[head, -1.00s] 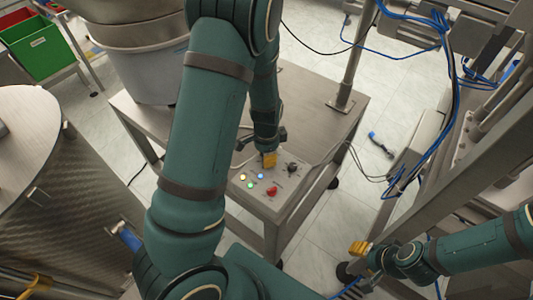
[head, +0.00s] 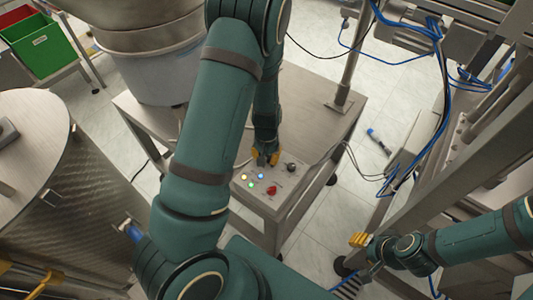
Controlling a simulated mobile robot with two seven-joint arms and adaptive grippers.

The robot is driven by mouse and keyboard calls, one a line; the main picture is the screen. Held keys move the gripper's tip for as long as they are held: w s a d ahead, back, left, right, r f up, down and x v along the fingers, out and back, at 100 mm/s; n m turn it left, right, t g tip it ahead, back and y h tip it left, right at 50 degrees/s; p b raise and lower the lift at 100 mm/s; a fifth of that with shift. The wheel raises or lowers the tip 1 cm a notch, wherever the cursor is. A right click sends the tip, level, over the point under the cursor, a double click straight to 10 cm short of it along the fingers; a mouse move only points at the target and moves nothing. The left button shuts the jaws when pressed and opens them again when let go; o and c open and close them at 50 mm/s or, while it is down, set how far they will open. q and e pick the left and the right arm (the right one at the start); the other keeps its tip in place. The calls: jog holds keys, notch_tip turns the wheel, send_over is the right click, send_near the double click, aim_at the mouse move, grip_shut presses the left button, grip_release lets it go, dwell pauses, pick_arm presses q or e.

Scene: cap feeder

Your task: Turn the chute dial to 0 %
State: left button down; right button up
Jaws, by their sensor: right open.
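The control panel (head: 250,192) is on the front part of a steel table. It bears a black knob (head: 291,168), a red knob (head: 271,190) and several small lit buttons (head: 251,185). Markings are too small to read, so I cannot tell which knob is the chute dial or its setting. My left gripper (head: 265,157) points down at the panel's back edge, left of the black knob. Its yellow fingertips look apart, with no object visibly held. My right gripper (head: 361,242) is open and empty, over the floor to the right of the table.
A large metal hopper (head: 130,45) stands on the table's left part. A steel post (head: 350,65) rises at its back right. A round metal drum (head: 70,180) is at left. Machine frames and blue cables (head: 437,100) crowd the right. Green and red bins are far left.

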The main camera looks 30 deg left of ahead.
pick_arm(q)
jog(key=n+p, duration=0.2)
jog(key=n, duration=0.4)
jog(key=n+p, duration=0.2)
jog(key=n, duration=0.3)
jog(key=shift+n, duration=0.4)
jog(key=n+p, duration=0.2)
jog(key=n, duration=0.3)
jog(key=shift+n+p, duration=1)
jog(key=shift+n, duration=1.1)
jog(key=c, duration=0.7)
grip_release()
jog(key=shift+c, duration=0.2)
